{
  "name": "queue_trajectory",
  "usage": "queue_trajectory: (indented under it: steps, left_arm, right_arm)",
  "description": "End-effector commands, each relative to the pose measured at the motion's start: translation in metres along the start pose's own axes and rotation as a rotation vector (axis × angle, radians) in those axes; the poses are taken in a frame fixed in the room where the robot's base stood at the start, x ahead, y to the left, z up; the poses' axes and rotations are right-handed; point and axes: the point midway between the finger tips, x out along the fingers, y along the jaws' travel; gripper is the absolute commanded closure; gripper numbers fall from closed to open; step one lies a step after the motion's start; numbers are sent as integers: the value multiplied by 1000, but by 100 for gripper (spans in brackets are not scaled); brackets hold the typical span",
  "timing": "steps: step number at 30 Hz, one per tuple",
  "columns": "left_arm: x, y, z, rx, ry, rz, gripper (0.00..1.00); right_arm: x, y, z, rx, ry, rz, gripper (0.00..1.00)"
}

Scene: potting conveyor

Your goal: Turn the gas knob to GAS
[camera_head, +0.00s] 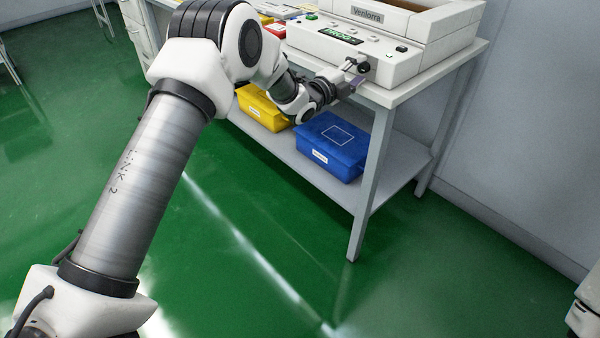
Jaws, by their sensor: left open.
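A white machine (440,40) with a "Venlorra" label stands on the table. A small black knob (364,67) sits on its front face, near the front corner; its markings are too small to read. My left arm reaches across from the left. My left gripper (356,76) is open, with its fingers right at the knob. I cannot tell whether the fingers touch the knob or only stand in front of it. The gripper hides part of the machine's front around the knob. My right gripper is out of view.
The machine's top has a dark green display (341,37) and several buttons. On the lower shelf stand a yellow bin (262,108) and a blue box (332,146). A table leg (368,185) stands at the near corner. The green floor (260,270) in front is clear.

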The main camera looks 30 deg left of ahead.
Motion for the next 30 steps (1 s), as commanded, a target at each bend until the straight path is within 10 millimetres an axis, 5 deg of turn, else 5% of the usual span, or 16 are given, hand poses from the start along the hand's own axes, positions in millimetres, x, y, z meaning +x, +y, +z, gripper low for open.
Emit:
queue_trajectory:
  steps: [1, 3, 18, 28, 30]
  left_arm:
    - [1, -10, -2, -93, -3, 5, 48]
    - [1, -10, -2, -241, -10, 6, 48]
    - [1, -11, -3, -1245, -60, 15, 48]
    - [-78, -5, -4, -1273, -62, 13, 48]
    - [-86, 3, -9, -1292, -104, 49, 48]
  right_arm:
    - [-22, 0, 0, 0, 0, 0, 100]
    - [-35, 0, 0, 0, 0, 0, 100]
    - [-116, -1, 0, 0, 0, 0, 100]
    - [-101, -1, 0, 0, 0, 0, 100]
    - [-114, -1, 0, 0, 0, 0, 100]
